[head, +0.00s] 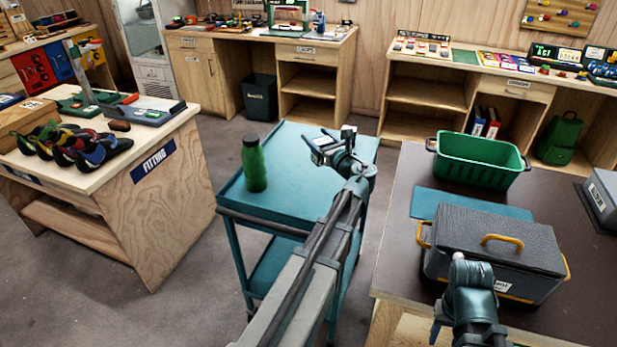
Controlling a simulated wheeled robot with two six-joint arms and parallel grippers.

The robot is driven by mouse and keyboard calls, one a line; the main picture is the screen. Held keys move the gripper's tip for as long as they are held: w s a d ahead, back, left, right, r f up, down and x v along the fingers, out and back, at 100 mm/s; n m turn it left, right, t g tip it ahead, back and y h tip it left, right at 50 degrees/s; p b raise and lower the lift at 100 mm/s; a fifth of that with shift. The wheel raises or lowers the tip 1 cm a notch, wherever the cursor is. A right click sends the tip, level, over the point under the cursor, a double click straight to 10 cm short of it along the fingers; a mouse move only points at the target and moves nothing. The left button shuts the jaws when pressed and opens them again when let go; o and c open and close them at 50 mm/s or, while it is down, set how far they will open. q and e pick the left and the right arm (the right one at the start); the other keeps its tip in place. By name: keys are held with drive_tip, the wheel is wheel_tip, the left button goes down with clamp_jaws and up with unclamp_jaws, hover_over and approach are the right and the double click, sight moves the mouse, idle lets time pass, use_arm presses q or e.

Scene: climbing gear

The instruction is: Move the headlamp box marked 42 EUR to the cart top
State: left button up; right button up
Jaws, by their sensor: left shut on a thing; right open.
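My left gripper (325,148) is shut on a small pale-and-dark thing, apparently a box, above the cart top. Its print is too small to read, so I cannot tell whether it is the headlamp box marked 42 EUR. I also cannot tell whether it touches the cart. The teal cart top (290,200) is partly hidden by my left arm. My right gripper (459,262) is at the lower right, in front of the dark lidded box, and is open; its fingers are hard to make out.
A green bottle (254,163) stands upright on the cart's left part. On the dark table at right are a green crate (480,160), a teal mat (425,203) and a grey lidded box (495,233) with yellow handles. The fitting table (165,125) at left holds climbing shoes.

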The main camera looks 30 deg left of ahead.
use_arm(q)
drive_tip(key=shift+m+t, duration=0.3)
drive_tip(key=shift+t, duration=0.1)
drive_tip(key=f+b, duration=0.3)
drive_tip(key=f, duration=0.1)
drive_tip(key=w+f+b, duration=0.1)
drive_tip(key=f+b, duration=0.6)
drive_tip(key=shift+w+a+f+b, duration=0.3)
drive_tip(key=shift+a+f+b, duration=0.05)
drive_tip(key=shift+f+b, duration=0.05)
drive_tip(key=shift+r, duration=0.15)
use_arm(e)
wheel_tip(320, 180, down, 12)
drive_tip(key=shift+r, duration=0.25)
drive_tip(key=shift+f, duration=0.15)
use_arm(q)
drive_tip(key=o, duration=1)
drive_tip(key=shift+f, duration=0.2)
drive_tip(key=o, duration=0.4)
drive_tip(key=shift+o, duration=0.2)
drive_tip(key=shift+r, duration=0.15)
